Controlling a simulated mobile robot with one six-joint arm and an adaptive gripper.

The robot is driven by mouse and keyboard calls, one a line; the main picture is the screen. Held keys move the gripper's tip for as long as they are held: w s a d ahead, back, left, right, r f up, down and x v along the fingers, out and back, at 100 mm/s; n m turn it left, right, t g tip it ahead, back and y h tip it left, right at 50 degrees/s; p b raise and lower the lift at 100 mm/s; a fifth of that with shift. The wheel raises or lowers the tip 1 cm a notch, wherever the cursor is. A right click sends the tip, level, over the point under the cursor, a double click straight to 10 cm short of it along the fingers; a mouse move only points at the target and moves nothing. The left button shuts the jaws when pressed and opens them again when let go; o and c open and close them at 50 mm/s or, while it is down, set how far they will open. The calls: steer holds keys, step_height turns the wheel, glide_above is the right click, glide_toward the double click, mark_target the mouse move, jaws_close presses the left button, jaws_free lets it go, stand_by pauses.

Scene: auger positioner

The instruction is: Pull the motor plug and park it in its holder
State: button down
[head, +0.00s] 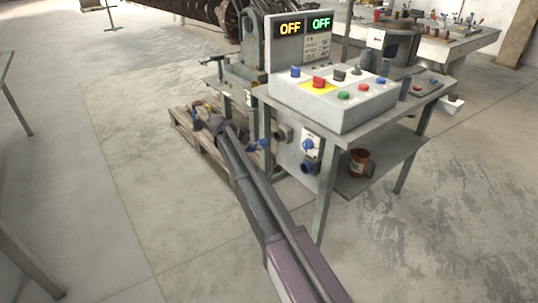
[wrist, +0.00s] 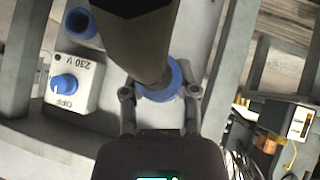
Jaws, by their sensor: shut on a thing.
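The motor plug, a dark body with a blue collar (wrist: 160,92), is between the two fingers of my gripper (wrist: 161,88) in the wrist view. My gripper is shut on it. In the head view, the plug's blue part (head: 264,143) shows left of a grey round socket (head: 283,132) on the bench's side panel and looks apart from it. The plug hides what lies behind it in the wrist view. A blue round holder (head: 307,167) sits low on that panel; it also shows at upper left in the wrist view (wrist: 80,23).
A white switch box with a blue knob (head: 308,144) sits above the holder, its knob marked OFF in the wrist view (wrist: 64,83). Table legs (head: 326,205) flank the panel. A control box (head: 330,98) stands on top; both displays read OFF. A pallet (head: 200,140) lies behind my arm.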

mark_target(264, 142)
steer(key=shift+w+d, duration=0.65)
steer(key=shift+d, duration=0.25)
steer(key=shift+w+d, duration=0.6)
steer(key=shift+d, duration=0.3)
steer(key=shift+w+d, duration=0.5)
steer(key=shift+d, duration=0.3)
steer(key=shift+w+d, duration=0.5)
steer(key=shift+d, duration=0.25)
stand_by(1.3)
steer(key=shift+c, duration=1.5)
jaws_free()
steer(key=shift+s+a, duration=0.1)
steer(key=shift+a, duration=0.05)
steer(key=s+a, duration=0.1)
steer(key=a, duration=0.1)
steer(key=s+a, duration=0.3)
steer(key=a, duration=0.2)
steer(key=shift+s, duration=0.4)
steer(key=s+d+f+b, duration=0.3)
steer(key=s+d, duration=0.2)
steer(key=s, duration=0.2)
steer(key=s+d+f+b, duration=0.3)
steer(key=s+d, duration=0.1)
steer(key=s, duration=0.3)
steer(key=shift+d, duration=0.35)
